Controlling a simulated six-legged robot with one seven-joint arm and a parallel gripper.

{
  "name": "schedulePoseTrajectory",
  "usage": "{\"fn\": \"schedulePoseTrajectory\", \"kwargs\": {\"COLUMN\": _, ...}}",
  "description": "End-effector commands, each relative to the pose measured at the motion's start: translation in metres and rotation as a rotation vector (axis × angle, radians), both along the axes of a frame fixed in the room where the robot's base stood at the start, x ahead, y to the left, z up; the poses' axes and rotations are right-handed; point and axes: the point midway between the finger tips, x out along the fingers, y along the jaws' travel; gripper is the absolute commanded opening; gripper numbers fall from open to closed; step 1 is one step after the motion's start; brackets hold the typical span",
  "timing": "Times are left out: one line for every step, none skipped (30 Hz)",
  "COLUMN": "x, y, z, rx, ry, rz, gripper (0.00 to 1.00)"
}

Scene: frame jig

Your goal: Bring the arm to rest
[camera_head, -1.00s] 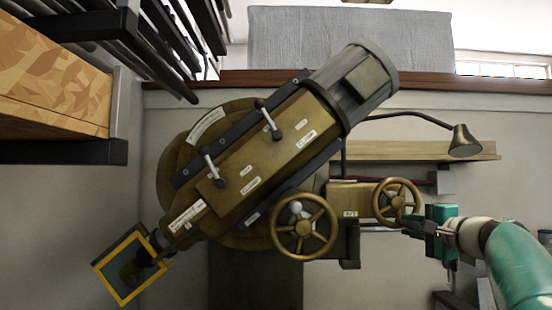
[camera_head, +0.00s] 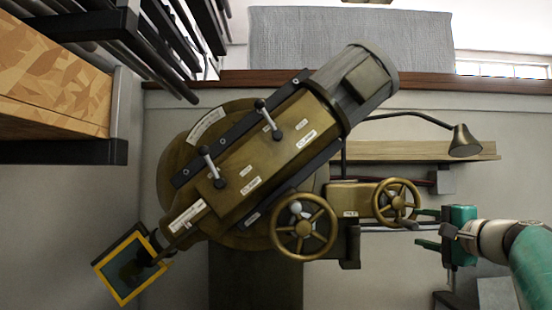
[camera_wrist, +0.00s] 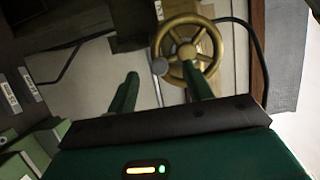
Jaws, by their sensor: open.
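My gripper (camera_head: 417,228) is in the lower right of the head view, open and empty, with its two fingers pointing left. In the wrist view my gripper's fingers (camera_wrist: 158,74) are spread apart. The handwheel (camera_wrist: 188,48) shows beyond the right finger, which overlaps its lower part.
The large brass machine (camera_head: 260,160) fills the middle, with a second handwheel (camera_head: 303,226) at its lower side. A lamp (camera_head: 463,141) hangs above my gripper by a wooden shelf (camera_head: 400,150). Open space lies between lamp and gripper.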

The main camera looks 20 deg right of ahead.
Motion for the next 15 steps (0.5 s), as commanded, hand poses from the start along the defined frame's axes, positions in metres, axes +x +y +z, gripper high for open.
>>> {"fn": "schedulePoseTrajectory", "kwargs": {"x": -0.008, "y": 0.0, "z": 0.0, "rx": 0.0, "ry": -0.001, "rz": -0.001, "gripper": 0.51}}
{"fn": "schedulePoseTrajectory", "kwargs": {"x": -0.012, "y": -0.001, "z": 0.0, "rx": 0.0, "ry": -0.001, "rz": -0.002, "gripper": 0.51}}
{"fn": "schedulePoseTrajectory", "kwargs": {"x": -0.017, "y": -0.002, "z": 0.0, "rx": 0.0, "ry": -0.001, "rz": -0.003, "gripper": 0.51}}
{"fn": "schedulePoseTrajectory", "kwargs": {"x": -0.021, "y": -0.002, "z": 0.0, "rx": 0.0, "ry": -0.001, "rz": -0.002, "gripper": 0.51}}
{"fn": "schedulePoseTrajectory", "kwargs": {"x": -0.024, "y": -0.002, "z": 0.0, "rx": 0.0, "ry": 0.0, "rz": -0.002, "gripper": 0.51}}
{"fn": "schedulePoseTrajectory", "kwargs": {"x": -0.028, "y": -0.002, "z": 0.0, "rx": 0.0, "ry": 0.0, "rz": -0.001, "gripper": 0.51}}
{"fn": "schedulePoseTrajectory", "kwargs": {"x": -0.03, "y": -0.002, "z": 0.0, "rx": 0.0, "ry": 0.0, "rz": -0.001, "gripper": 0.51}}
{"fn": "schedulePoseTrajectory", "kwargs": {"x": -0.031, "y": -0.002, "z": 0.0, "rx": 0.0, "ry": 0.0, "rz": -0.001, "gripper": 0.51}}
{"fn": "schedulePoseTrajectory", "kwargs": {"x": -0.033, "y": -0.002, "z": 0.0, "rx": 0.0, "ry": 0.0, "rz": -0.001, "gripper": 0.51}}
{"fn": "schedulePoseTrajectory", "kwargs": {"x": -0.033, "y": -0.002, "z": 0.0, "rx": 0.0, "ry": 0.0, "rz": -0.001, "gripper": 0.51}}
{"fn": "schedulePoseTrajectory", "kwargs": {"x": -0.033, "y": -0.003, "z": 0.0, "rx": 0.0, "ry": 0.0, "rz": -0.001, "gripper": 0.51}}
{"fn": "schedulePoseTrajectory", "kwargs": {"x": -0.033, "y": -0.002, "z": 0.0, "rx": 0.0, "ry": 0.0, "rz": -0.001, "gripper": 0.51}}
{"fn": "schedulePoseTrajectory", "kwargs": {"x": -0.033, "y": -0.002, "z": 0.0, "rx": 0.0, "ry": 0.0, "rz": -0.001, "gripper": 0.51}}
{"fn": "schedulePoseTrajectory", "kwargs": {"x": -0.033, "y": -0.002, "z": 0.0, "rx": 0.0, "ry": 0.0, "rz": -0.001, "gripper": 0.51}}
{"fn": "schedulePoseTrajectory", "kwargs": {"x": -0.033, "y": -0.002, "z": 0.0, "rx": 0.0, "ry": 0.0, "rz": -0.001, "gripper": 0.51}}
